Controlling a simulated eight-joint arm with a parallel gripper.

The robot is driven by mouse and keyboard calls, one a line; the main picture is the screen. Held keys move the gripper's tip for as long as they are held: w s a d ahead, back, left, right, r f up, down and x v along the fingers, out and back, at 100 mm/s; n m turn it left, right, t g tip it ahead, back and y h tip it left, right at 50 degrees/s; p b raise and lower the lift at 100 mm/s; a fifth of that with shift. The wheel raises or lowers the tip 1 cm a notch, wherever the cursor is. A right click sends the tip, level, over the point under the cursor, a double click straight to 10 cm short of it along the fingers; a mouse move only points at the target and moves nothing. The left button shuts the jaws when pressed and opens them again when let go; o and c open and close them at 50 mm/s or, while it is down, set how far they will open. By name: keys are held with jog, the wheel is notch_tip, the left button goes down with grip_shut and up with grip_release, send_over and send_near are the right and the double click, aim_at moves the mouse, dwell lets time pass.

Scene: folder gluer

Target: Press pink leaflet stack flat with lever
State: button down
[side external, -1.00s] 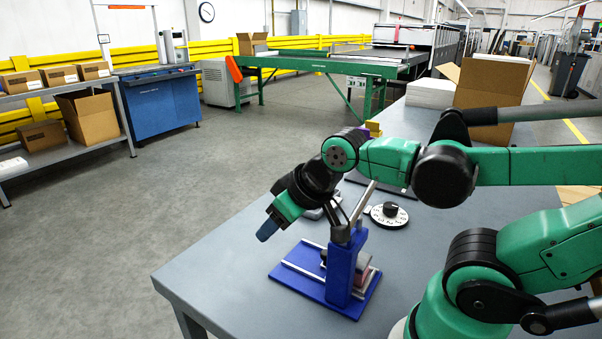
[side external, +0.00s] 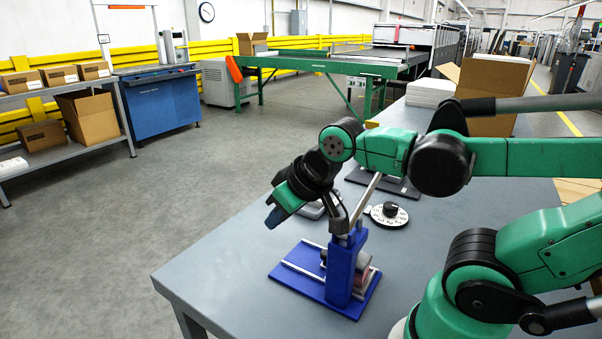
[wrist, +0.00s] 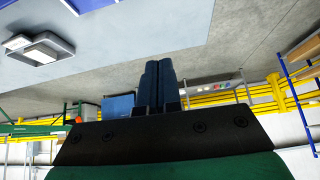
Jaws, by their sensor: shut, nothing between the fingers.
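The press has a blue upright post (side external: 341,272) on a blue base plate (side external: 290,270) with pale rails. Its silver lever (side external: 367,195) slants up and to the right from the top of the post. A small pinkish stack (side external: 363,263) shows behind the post, mostly hidden by it. My gripper (side external: 274,217) points down and left, above and left of the post in the side view. Its dark blue fingers (wrist: 158,85) are together and empty in the wrist view. My wrist partly overlaps the lever area, and I cannot tell whether they touch.
A round white dial with a black knob (side external: 389,213) sits behind the press on the grey table (side external: 225,255). A dark flat plate (side external: 400,186) and an open carton (side external: 485,90) stand farther back. The front left of the table is clear.

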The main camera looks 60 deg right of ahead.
jog(key=s+d+r+m+g+h, duration=0.1)
jog(key=d+r+m+g+h, duration=0.2)
jog(key=d+r+m, duration=0.6)
notch_tip(320, 180, up, 10)
jog(key=m+g, duration=0.4)
jog(key=m, duration=0.5)
send_over(381, 172)
jog(key=w+a, duration=0.1)
jog(key=a, duration=0.3)
jog(key=x, duration=1.4)
jog(key=shift+s+d, duration=0.15)
jog(key=shift+d, duration=0.1)
jog(key=shift+d+f+y, duration=0.3)
jog(key=shift+f+y, duration=0.1)
jog(key=shift+f, duration=0.05)
jog(key=shift+d+f+n+y, duration=0.15)
jog(key=shift+d+f+y, duration=0.15)
jog(key=shift+f+y, duration=0.5)
jog(key=shift+d+f+n+y, duration=0.15)
jog(key=shift+d+f+y, duration=0.2)
jog(key=shift+f, duration=0.8)
